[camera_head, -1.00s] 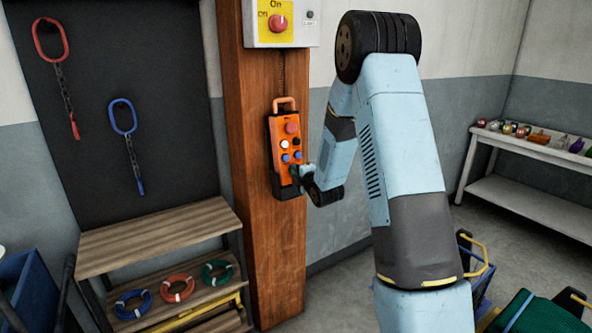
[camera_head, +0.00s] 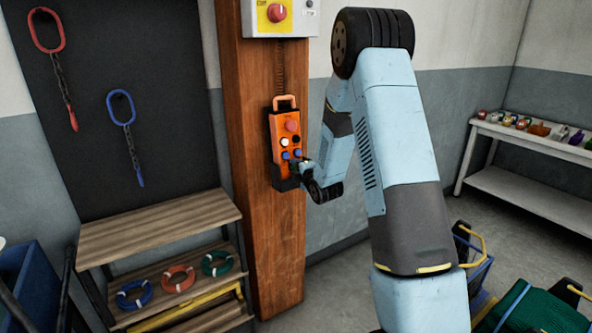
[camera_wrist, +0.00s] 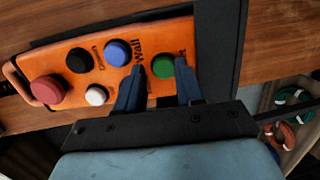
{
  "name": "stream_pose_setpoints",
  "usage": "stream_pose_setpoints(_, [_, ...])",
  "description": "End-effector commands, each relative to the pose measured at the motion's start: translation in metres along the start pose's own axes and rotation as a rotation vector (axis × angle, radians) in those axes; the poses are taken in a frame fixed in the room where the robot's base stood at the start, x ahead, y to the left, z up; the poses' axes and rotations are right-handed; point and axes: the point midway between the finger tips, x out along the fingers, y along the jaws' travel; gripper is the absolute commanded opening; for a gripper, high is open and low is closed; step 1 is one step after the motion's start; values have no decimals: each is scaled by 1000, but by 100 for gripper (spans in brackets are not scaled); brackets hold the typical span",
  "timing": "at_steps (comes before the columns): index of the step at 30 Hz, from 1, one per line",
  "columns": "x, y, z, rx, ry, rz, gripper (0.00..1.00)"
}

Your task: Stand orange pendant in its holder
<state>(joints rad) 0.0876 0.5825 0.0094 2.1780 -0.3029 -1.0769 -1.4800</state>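The orange pendant (camera_head: 284,132) stands upright against the wooden post, its handle at the top and its lower end within the black holder (camera_head: 287,185). In the wrist view the pendant (camera_wrist: 110,62) lies sideways, with red, white, black, blue and green buttons. The black holder (camera_wrist: 218,50) surrounds its lower end there; how deep it sits is hard to tell. My gripper (camera_wrist: 163,72) is at the pendant's lower front, its blue fingers closed in on either side of the green button. In the head view my gripper (camera_head: 302,170) hides that part of the pendant.
A control box (camera_head: 280,14) with a red button is above the pendant on the wooden post (camera_head: 262,240). A shelf unit (camera_head: 160,226) with coloured rings stands at left. Red and blue slings (camera_head: 122,110) hang on a dark board. A white bench (camera_head: 545,150) stands at right.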

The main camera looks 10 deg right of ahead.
Motion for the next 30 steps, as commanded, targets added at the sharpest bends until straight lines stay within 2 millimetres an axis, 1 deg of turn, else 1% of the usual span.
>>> stream_pose_setpoints(1, [0,0,0,0,0,1,41])
stream_pose_setpoints(5, [0,0,0,0,0,0,53])
stream_pose_setpoints(6, [0,0,0,0,0,0,54])
stream_pose_setpoints(13, [-1,-2,0,1,0,-4,54])
stream_pose_setpoints(17, [-9,-1,0,0,0,-4,54])
stream_pose_setpoints(20, [-23,-1,0,1,0,-4,54])
stream_pose_setpoints(30, [-89,-1,1,1,-1,-3,54])
